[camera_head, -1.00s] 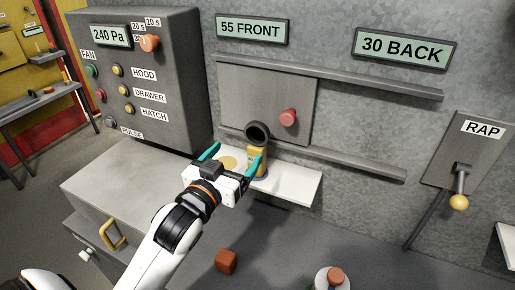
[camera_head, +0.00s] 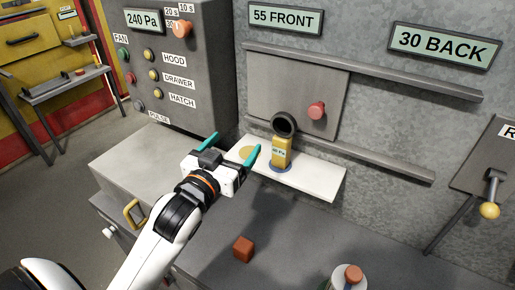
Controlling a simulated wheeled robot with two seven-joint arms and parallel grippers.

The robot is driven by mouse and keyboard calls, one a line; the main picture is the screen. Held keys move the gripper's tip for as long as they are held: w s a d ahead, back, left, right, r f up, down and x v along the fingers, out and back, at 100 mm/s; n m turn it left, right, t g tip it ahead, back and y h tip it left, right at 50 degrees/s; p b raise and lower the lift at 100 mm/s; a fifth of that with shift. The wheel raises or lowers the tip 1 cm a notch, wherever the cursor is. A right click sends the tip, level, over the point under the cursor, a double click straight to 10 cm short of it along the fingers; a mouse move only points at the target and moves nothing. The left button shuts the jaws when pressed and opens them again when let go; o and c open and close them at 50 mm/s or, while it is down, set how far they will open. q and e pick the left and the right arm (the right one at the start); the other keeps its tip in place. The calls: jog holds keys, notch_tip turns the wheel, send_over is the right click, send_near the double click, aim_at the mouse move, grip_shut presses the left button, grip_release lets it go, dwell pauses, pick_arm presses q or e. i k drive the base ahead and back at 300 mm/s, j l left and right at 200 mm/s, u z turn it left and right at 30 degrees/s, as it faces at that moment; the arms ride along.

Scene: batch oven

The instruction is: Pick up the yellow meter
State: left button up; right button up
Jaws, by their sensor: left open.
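The yellow meter (camera_head: 281,153) stands upright on a blue round mark (camera_head: 280,168) on a white shelf (camera_head: 318,182), just below a dark round port. A small display shows on its front. My left gripper (camera_head: 231,146) is open and empty, with two teal fingers spread apart. It is to the left of the meter, and its right finger is close to the meter's left side. I cannot tell whether they touch. My right gripper is not in view.
A yellow round mark (camera_head: 247,152) is on the shelf's left part. A grey control panel (camera_head: 185,75) stands at the left. A brown-red block (camera_head: 243,248) and a white container with a reddish top (camera_head: 351,275) are in front. A lever with a yellow knob (camera_head: 489,211) is at right.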

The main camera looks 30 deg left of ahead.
aim_at(284, 124)
jog(key=u, duration=0.7)
